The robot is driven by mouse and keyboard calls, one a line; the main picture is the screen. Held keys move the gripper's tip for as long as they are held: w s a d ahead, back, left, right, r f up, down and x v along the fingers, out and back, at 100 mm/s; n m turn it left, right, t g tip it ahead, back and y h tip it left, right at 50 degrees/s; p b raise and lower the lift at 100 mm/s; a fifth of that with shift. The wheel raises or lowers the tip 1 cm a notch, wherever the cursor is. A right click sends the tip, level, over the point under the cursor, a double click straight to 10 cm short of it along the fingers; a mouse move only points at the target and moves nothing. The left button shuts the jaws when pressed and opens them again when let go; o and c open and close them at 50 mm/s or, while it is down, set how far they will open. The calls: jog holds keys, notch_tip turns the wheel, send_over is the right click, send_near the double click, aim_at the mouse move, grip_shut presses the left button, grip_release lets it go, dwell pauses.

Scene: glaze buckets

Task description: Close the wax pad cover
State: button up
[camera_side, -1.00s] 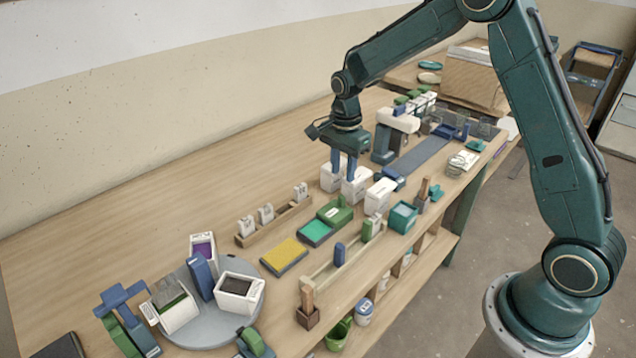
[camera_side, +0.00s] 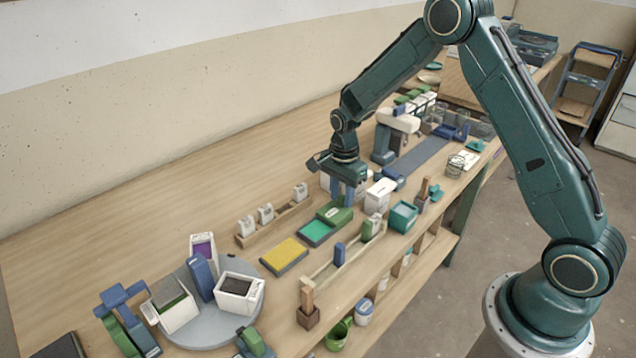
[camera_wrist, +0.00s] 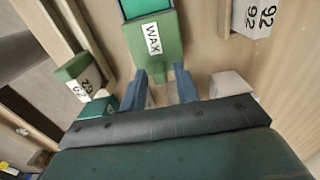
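The wax pad (camera_side: 316,232) lies on the bench with its teal surface exposed; its teal edge also shows at the top of the wrist view (camera_wrist: 146,6). Its green cover (camera_side: 336,215) is folded back on the far side of the pad. In the wrist view the cover (camera_wrist: 154,60) carries a white "WAX" label. My gripper (camera_side: 342,197) points down, low at the far edge of the cover.
A yellow pad (camera_side: 285,256) lies nearer the camera. A wooden rack with white blocks (camera_side: 265,214) stands to the left. A rail with a green block (camera_side: 371,227), a white box (camera_side: 380,195) and a teal bin (camera_side: 402,216) stand to the right. The bench behind the rack is clear.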

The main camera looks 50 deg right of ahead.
grip_shut()
jog(key=shift+a, duration=0.1)
jog(key=shift+a, duration=3.3)
jog(key=shift+o, duration=0.2)
grip_release()
